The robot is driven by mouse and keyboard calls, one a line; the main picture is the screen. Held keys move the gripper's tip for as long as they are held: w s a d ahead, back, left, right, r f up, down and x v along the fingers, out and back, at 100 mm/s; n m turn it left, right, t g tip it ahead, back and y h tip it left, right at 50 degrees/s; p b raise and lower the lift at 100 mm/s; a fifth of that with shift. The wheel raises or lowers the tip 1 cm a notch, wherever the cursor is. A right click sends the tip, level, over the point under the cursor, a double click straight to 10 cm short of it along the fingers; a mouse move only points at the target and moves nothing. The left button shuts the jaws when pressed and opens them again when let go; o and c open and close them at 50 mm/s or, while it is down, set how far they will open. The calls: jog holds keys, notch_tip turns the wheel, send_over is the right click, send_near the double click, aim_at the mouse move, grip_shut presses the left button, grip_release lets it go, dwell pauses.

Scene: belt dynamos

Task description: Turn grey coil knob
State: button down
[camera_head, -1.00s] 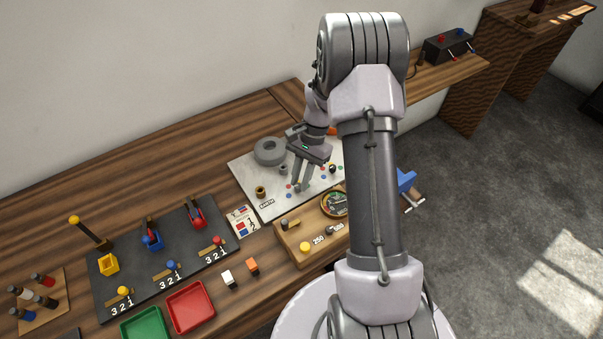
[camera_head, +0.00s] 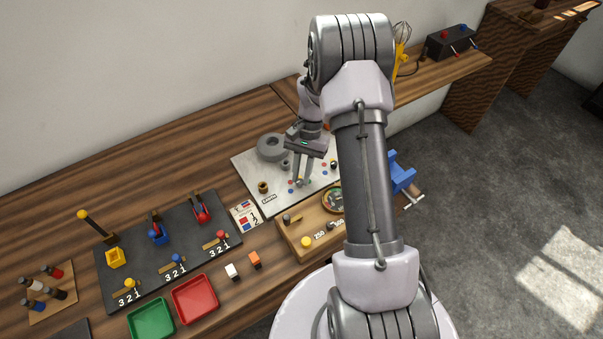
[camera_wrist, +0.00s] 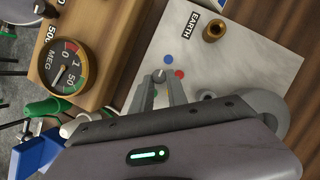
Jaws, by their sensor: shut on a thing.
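The grey coil knob (camera_wrist: 160,75) stands on the pale board (camera_wrist: 235,65), with a red dot and a blue dot beside it, in the wrist view. My gripper (camera_wrist: 160,83) has its two fingers on either side of the knob and is shut on it. In the head view my gripper (camera_head: 301,184) points down onto the pale board (camera_head: 246,165), and its fingers hide the knob. A large grey ring (camera_head: 271,147) lies on the board behind my gripper.
A brass post (camera_wrist: 214,31) stands by the EARTH label (camera_wrist: 190,26). A wooden box with a MEG dial (camera_wrist: 62,67) is close to my gripper. A blue vise (camera_head: 402,172) is at the right edge. Switch panel (camera_head: 170,285) and red tray (camera_head: 195,300) lie left.

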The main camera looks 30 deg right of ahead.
jog(key=c, duration=1.3)
grip_release()
jog(key=p+v, duration=0.4)
jog(key=v, duration=1.3)
jog(key=shift+r, duration=0.2)
jog(key=shift+w, duration=0.1)
jog(key=s+a+r+n+t+h+b, duration=0.1)
jog(key=s+a+r+n+t+b, duration=0.1)
jog(key=s+a+r+b, duration=0.45)
jog(key=s+a+r+n+t+h+b, duration=0.1)
jog(key=s+a+r+n+t, duration=0.15)
jog(key=a, duration=0.65)
jog(key=s+a+f+t+b, duration=0.2)
jog(key=s+a, duration=0.1)
jog(key=s, duration=0.3)
jog(key=s+a+f+n+t+b, duration=0.1)
jog(key=s+a+f+t+b, duration=0.1)
jog(key=s, duration=0.5)
jog(key=shift+s+a+b, duration=0.2)
jog(key=shift+a+b, duration=0.25)
jog(key=shift+a, duration=0.35)
